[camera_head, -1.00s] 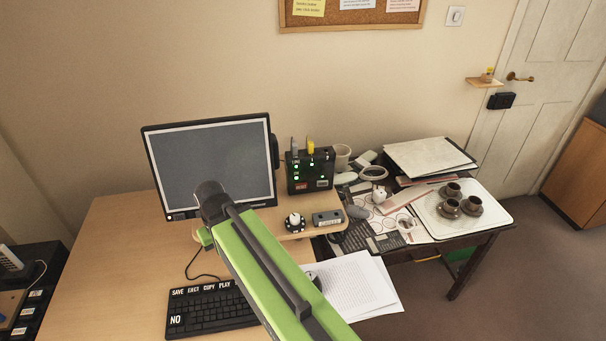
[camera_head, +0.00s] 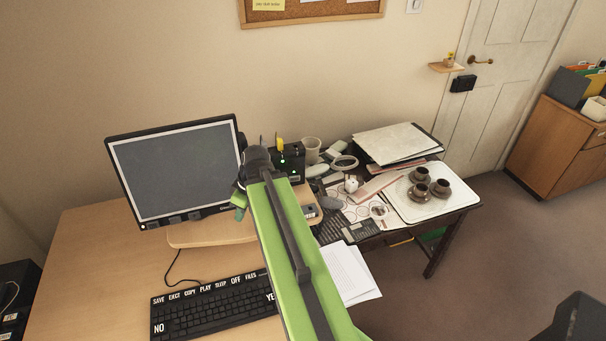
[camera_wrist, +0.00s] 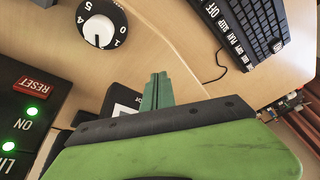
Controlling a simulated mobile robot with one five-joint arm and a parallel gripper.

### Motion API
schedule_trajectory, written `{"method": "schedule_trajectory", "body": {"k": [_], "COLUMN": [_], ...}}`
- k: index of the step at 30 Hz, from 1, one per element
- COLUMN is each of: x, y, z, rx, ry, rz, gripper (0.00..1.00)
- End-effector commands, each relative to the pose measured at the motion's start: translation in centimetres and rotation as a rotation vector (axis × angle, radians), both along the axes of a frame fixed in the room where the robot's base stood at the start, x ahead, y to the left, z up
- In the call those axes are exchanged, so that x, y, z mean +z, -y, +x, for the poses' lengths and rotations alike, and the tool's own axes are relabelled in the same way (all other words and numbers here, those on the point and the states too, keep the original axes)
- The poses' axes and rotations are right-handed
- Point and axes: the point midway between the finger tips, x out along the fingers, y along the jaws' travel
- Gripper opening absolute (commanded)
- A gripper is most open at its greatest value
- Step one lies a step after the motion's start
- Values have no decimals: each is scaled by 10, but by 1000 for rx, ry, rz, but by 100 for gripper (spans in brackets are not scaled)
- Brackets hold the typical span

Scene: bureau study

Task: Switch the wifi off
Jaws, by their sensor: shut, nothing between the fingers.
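No wifi label can be read. My gripper (camera_head: 240,207) is over the shelf, in front of the monitor's right edge. In the wrist view its green fingers (camera_wrist: 157,91) are together and empty, to the right of the box and apart from it.
A numbered dial (camera_wrist: 99,30) sits on the shelf (camera_head: 205,235) close by. The monitor (camera_head: 178,170) is to the left. The keyboard (camera_head: 215,305) lies in front.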

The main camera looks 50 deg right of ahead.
Motion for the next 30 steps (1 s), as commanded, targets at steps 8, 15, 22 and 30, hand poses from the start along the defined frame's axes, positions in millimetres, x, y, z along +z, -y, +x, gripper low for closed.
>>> {"method": "schedule_trajectory", "body": {"k": [8, 15, 22, 30], "x": [47, 67, 65, 21], "y": [165, 232, 239, 237], "z": [-65, -110, -113, -85], "rx": [208, 303, 317, 318], "ry": [303, 416, 425, 425], "rz": [-154, -301, -322, -321], "gripper": [0, 0, 0, 0]}}
